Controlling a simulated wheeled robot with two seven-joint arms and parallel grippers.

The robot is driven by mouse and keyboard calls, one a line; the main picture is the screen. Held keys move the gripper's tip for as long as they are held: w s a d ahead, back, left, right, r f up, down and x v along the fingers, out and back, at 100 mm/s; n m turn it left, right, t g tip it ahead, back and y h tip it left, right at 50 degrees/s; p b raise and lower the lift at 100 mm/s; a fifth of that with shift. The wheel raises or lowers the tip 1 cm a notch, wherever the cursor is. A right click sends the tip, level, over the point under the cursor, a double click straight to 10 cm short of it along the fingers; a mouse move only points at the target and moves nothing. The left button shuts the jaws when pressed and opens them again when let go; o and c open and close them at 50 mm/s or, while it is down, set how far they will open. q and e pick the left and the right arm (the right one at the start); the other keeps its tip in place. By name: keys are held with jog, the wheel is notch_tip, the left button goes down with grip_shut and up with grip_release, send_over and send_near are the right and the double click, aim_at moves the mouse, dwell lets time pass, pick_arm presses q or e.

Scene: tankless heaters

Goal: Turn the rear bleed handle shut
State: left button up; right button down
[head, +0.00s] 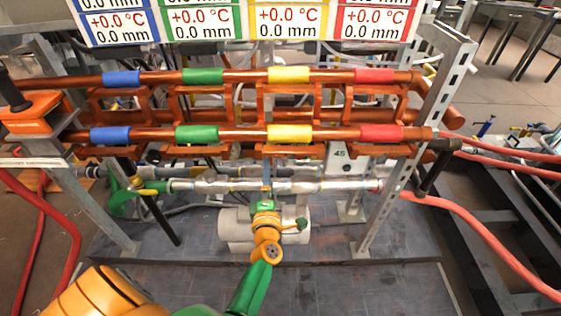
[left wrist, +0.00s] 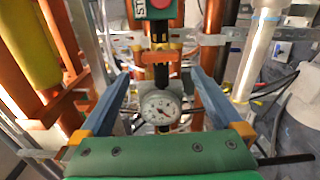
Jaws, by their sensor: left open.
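My left arm reaches in from the bottom left of the head view, and its gripper (head: 266,182) is at the lower pipework in the middle. In the left wrist view the two grey-blue fingers of this gripper (left wrist: 160,76) are spread apart, with nothing seen clamped between them. Between them show an orange crosspiece (left wrist: 160,57) on a dark upright stem and a round white dial gauge (left wrist: 160,109) below it. I cannot tell for certain which part is the rear bleed handle, or whether a finger touches the crosspiece. My right gripper is not in view.
Copper pipes (head: 230,133) with coloured bands cross above the gripper. A pale horizontal pipe (head: 325,187) runs behind it. A metal post (head: 400,190) stands to the right. A red hose (head: 470,235) lies at the right. The dark base plate (head: 340,285) is mostly bare in front.

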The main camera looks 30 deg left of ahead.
pick_arm(q)
jog(key=s+d+f+m+g+h+p, duration=0.2)
jog(key=s+d+f+m+h, duration=0.35)
jog(key=f+m, duration=0.25)
jog(key=s+d+f+m+g+h+p, duration=0.35)
jog(key=d+f+m, duration=0.25)
jog(key=f+m, duration=0.25)
jog(key=s+f+m+g, duration=0.3)
jog(key=s, duration=0.6)
jog(key=s+a+f+m+g+p, duration=0.1)
jog(key=s+f+m, duration=0.3)
jog(key=s, duration=0.6)
jog(key=s+f+m+g+p, duration=0.1)
jog(key=s+f+m+g, duration=0.2)
jog(key=s, duration=0.6)
jog(key=shift+s+a+f+m+g+h, duration=0.25)
jog(key=shift+s+a+m+g+h, duration=0.15)
jog(key=shift+g, duration=0.45)
